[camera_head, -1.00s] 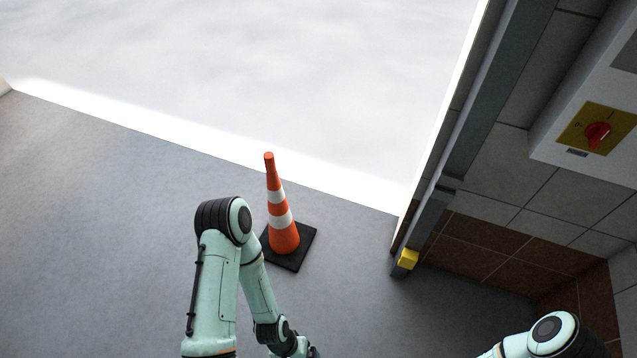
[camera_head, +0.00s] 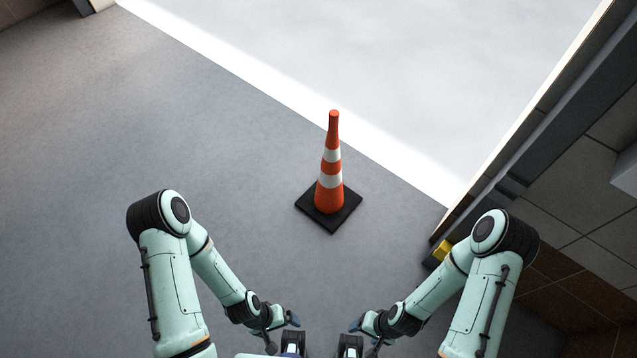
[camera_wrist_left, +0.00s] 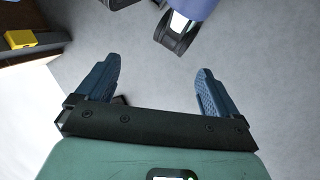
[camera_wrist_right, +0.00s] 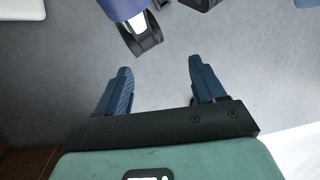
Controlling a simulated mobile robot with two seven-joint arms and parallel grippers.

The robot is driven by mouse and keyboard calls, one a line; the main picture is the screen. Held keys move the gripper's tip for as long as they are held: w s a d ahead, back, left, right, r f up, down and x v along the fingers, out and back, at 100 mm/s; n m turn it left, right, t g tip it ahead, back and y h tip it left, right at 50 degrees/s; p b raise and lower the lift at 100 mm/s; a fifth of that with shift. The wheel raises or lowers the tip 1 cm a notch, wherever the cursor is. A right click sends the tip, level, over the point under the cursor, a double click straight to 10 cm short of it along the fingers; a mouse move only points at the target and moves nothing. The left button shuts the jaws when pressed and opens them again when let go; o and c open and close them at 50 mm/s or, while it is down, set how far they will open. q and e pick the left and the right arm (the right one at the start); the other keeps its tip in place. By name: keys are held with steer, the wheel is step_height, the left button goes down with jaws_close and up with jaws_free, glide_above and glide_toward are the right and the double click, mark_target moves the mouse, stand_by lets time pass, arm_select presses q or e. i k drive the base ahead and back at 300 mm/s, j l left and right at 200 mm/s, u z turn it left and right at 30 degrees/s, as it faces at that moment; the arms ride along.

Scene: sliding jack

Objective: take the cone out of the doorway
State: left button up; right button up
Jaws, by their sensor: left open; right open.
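The orange and white striped cone (camera_head: 331,165) stands upright on its black square base, on the grey floor beside the bright doorway edge, ahead of both arms in the head view. My left gripper (camera_head: 284,330) is low in the head view, well short of the cone. In the left wrist view its two blue fingers (camera_wrist_left: 155,88) are apart and empty. My right gripper (camera_head: 365,330) is low and right of it, also short of the cone. In the right wrist view its blue fingers (camera_wrist_right: 160,82) are apart with nothing between them. Neither wrist view shows the cone.
The bright doorway opening (camera_head: 440,80) lies beyond the cone. A door frame (camera_head: 530,140) with a yellow block (camera_head: 441,250) at its foot stands on the right. The grey floor (camera_head: 130,110) to the left is clear.

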mark_target(328, 202)
steer(key=i+j+z, duration=0.1)
steer(key=z, duration=0.95)
steer(key=j+z, duration=0.9)
